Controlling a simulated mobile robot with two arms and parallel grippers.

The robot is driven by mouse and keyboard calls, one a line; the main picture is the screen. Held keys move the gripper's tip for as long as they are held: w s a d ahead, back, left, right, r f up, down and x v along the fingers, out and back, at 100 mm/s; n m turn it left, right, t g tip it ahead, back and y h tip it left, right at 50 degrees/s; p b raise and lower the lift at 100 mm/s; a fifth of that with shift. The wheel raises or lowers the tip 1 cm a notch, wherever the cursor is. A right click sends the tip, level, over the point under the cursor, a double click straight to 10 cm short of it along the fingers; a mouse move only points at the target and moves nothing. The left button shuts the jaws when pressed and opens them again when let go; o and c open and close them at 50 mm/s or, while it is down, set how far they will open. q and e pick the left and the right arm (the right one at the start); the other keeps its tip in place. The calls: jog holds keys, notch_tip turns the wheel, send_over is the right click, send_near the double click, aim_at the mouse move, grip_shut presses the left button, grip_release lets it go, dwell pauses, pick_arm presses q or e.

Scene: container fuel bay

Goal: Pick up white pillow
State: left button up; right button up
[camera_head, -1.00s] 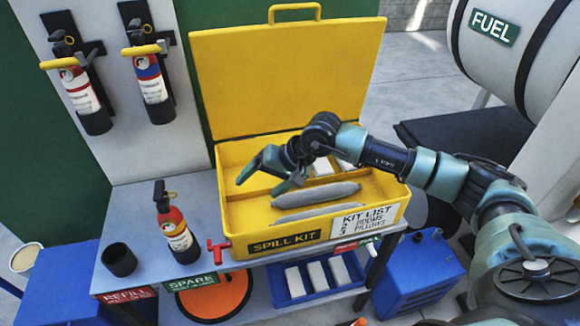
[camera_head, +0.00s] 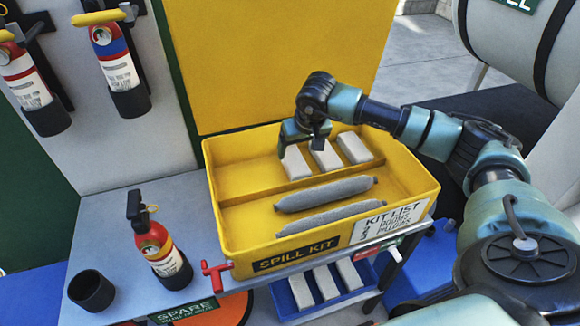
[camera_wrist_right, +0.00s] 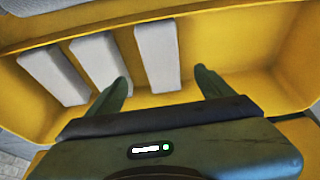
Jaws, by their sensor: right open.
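Three white pillows lie side by side in the back compartment of the yellow spill kit box (camera_head: 232,262): a left one (camera_head: 295,163), a middle one (camera_head: 325,156) and a right one (camera_head: 354,148). My right gripper (camera_head: 305,137) is open and empty above the left pillow, partly covering its far end. In the right wrist view that pillow (camera_wrist_right: 157,57) lies beyond my spread fingers (camera_wrist_right: 162,88), in the gap between them. The other two pillows show to its left there. Their contact with the fingers cannot be seen. My left gripper is not in view.
The raised lid (camera_head: 280,60) stands behind. A fire extinguisher (camera_head: 160,245) and black cup (camera_head: 92,291) stand left. A blue bin (camera_head: 290,310) with white blocks sits below.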

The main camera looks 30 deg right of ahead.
aim_at(295, 159)
jog(key=shift+x, duration=1)
jog(key=shift+w+f+p, duration=0.3)
jog(key=shift+f+p, duration=0.2)
jog(key=shift+f, duration=0.1)
jog(key=p+x, duration=0.1)
jog(key=x, duration=0.3)
jog(key=shift+w+f, duration=0.3)
jog(key=c, duration=1.4)
